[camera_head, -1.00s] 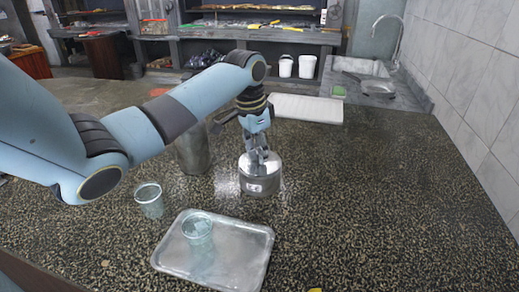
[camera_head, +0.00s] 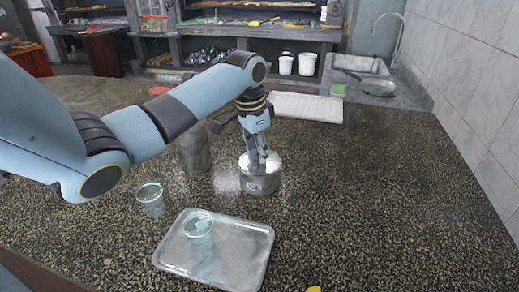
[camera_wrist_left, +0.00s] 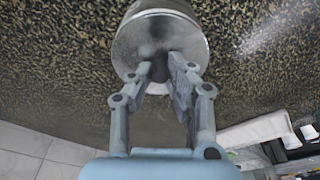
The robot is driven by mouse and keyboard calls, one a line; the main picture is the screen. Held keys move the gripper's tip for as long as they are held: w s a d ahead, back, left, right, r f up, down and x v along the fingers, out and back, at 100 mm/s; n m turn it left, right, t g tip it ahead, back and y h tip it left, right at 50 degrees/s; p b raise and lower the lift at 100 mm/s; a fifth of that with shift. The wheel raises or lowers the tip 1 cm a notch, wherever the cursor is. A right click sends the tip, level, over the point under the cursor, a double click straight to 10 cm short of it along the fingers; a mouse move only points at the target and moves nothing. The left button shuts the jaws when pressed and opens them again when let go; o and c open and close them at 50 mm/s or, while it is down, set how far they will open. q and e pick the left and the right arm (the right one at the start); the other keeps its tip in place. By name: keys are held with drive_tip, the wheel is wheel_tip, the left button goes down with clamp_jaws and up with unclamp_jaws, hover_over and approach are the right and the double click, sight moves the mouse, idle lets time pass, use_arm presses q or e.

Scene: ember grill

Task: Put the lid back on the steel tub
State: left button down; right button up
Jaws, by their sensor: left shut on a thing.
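The steel tub (camera_head: 260,185) stands upright on the speckled counter, a small label on its front. A round steel lid (camera_head: 272,161) is at its top, and I see no clear gap between lid and tub. The lid's bright round top also shows in the left wrist view (camera_wrist_left: 190,42). My left gripper (camera_head: 258,164) points down over the lid, its fingers closed in at the lid's middle. In the left wrist view its fingertips (camera_wrist_left: 159,72) hide the part they grip. My right gripper is in no view.
A steel tray (camera_head: 240,262) with a clear cup (camera_head: 198,226) lies in front. Another clear cup (camera_head: 151,200) stands left of it. A grey cylinder (camera_head: 194,152) stands behind-left of the tub. A white tray (camera_head: 305,107) lies farther back. The counter to the right is clear.

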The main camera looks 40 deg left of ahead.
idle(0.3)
use_arm(q)
drive_tip(key=c, duration=1.2)
unclamp_jaws()
drive_tip(key=shift+o, duration=0.5)
drive_tip(key=o, duration=0.4)
drive_tip(key=shift+r, duration=0.1)
wheel_tip(320, 180, up, 5)
drive_tip(key=p, duration=0.5)
drive_tip(key=shift+f+p, duration=0.2)
drive_tip(key=shift+p, duration=0.15)
drive_tip(key=shift+r, duration=1.1)
clamp_jaws()
